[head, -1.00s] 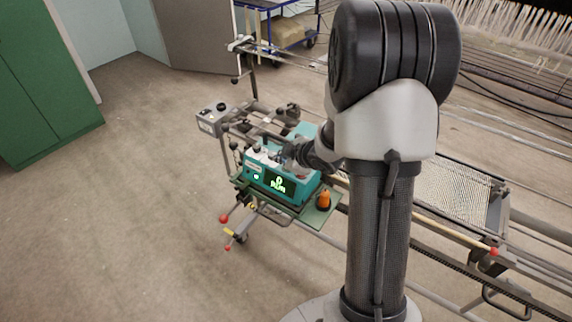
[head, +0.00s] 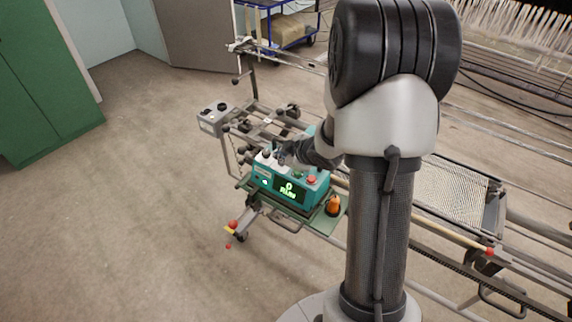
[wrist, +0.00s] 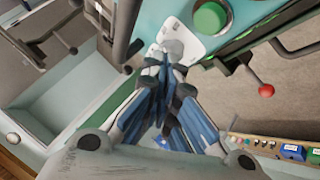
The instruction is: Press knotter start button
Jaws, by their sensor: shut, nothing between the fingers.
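The knotter is a teal box (head: 262,185) on a green tray, with a dark display (head: 290,190) lit with green characters too small to read surely. On its top are a green button (head: 298,175) and a red button (head: 312,180). The green button also shows large at the top of the wrist view (wrist: 210,18). My gripper (head: 278,157) is over the left part of the knotter's top. In the wrist view my gripper (wrist: 164,62) is shut and empty, its tips close to a pale plate (wrist: 182,42), left of and below the green button. Contact cannot be told.
A grey control box (head: 214,118) stands on a post left of the knotter. An orange cone (head: 333,205) sits on the tray's right end. Rails and warp frames extend right. A red ball-ended lever (wrist: 266,90) shows in the wrist view. Floor at left is clear.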

